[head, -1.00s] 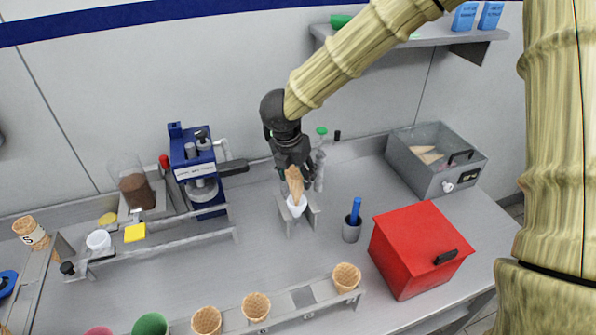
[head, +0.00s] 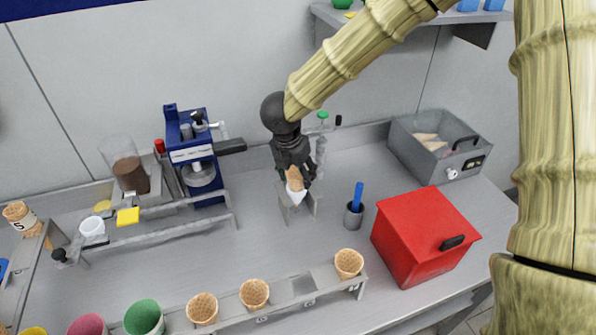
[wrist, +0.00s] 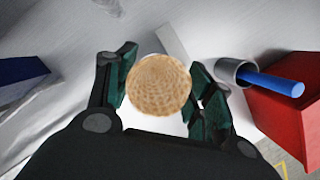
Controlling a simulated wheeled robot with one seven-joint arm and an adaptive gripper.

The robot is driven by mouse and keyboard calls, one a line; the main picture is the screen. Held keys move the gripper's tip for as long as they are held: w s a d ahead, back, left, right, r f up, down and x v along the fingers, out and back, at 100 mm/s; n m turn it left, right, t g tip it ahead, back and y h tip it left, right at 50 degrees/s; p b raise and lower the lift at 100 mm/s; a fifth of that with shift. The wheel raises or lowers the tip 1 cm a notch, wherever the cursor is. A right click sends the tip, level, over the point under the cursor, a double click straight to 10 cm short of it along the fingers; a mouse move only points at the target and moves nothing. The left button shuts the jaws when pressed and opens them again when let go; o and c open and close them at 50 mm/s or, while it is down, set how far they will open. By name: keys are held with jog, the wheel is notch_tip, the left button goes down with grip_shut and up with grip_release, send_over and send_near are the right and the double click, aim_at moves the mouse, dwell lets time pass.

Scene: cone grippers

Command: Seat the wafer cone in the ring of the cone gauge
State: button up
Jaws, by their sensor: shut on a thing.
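The tan wafer cone (head: 294,181) is between the fingers of my gripper (head: 298,175), point down, in the head view. In the wrist view I look onto its round, patterned top (wrist: 158,85), with a dark green finger on each side. My gripper is shut on it. A white tapered piece (head: 297,196) surrounds the cone's lower part at the stand. The ring and the cone's tip are hidden, so I cannot tell whether the cone rests there.
A grey cup with a blue stick (head: 356,210) and a red box (head: 420,240) stand to the right. A blue press (head: 195,160) stands to the left. A rack with cones (head: 280,305) runs along the front. Bare counter lies between rack and gauge.

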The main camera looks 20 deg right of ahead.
jog(key=o, duration=0.8)
jog(key=v, duration=1.2)
jog(key=shift+d+f, duration=0.1)
dwell(0.3)
